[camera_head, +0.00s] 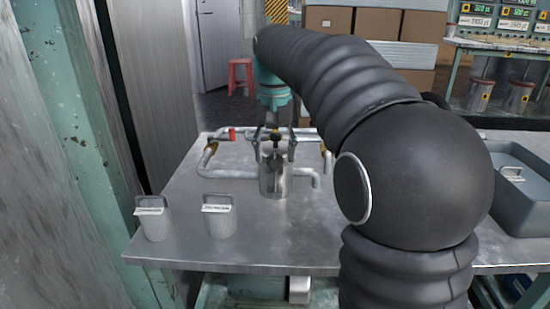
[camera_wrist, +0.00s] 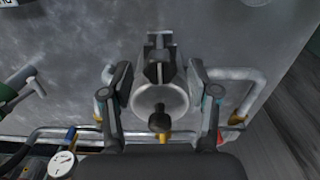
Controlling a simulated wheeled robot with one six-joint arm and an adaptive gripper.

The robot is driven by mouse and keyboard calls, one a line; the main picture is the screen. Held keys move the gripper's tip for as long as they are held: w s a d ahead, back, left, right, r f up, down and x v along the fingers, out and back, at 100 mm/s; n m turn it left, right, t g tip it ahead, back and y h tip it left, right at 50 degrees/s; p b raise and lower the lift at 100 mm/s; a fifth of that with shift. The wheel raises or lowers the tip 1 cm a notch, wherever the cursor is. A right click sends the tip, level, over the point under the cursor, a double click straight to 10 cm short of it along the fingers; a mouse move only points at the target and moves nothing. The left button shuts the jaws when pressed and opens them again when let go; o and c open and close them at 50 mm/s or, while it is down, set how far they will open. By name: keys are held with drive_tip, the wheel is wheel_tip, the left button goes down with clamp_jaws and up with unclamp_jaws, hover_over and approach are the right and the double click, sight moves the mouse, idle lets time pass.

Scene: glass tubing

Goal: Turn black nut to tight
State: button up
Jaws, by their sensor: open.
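The black nut (camera_wrist: 159,121) shows in the wrist view as a dark knob at the near edge of a round metal vessel (camera_wrist: 172,100). In the head view, a small dark piece (camera_head: 276,138), apparently the nut, sits above the metal vessel (camera_head: 268,186). My gripper (camera_wrist: 159,88) is open, with one finger on each side of the vessel in the wrist view. In the head view, my gripper (camera_head: 274,150) points down over the vessel. I cannot tell whether the fingers touch anything. A black clamp-like part (camera_wrist: 159,60) lies across the vessel's far side.
Glass or metal tubing (camera_head: 210,150) with a red piece (camera_head: 232,134) runs behind and beside the vessel. A grey tub (camera_head: 520,205) is at the right. The table front is clear.

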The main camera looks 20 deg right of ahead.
drive_tip(key=shift+f, duration=0.45)
clamp_jaws()
drive_tip(key=shift+r+m+p, duration=0.15)
drive_tip(key=shift+m+p, duration=0.3)
drive_tip(key=shift+m, duration=0.35)
unclamp_jaws()
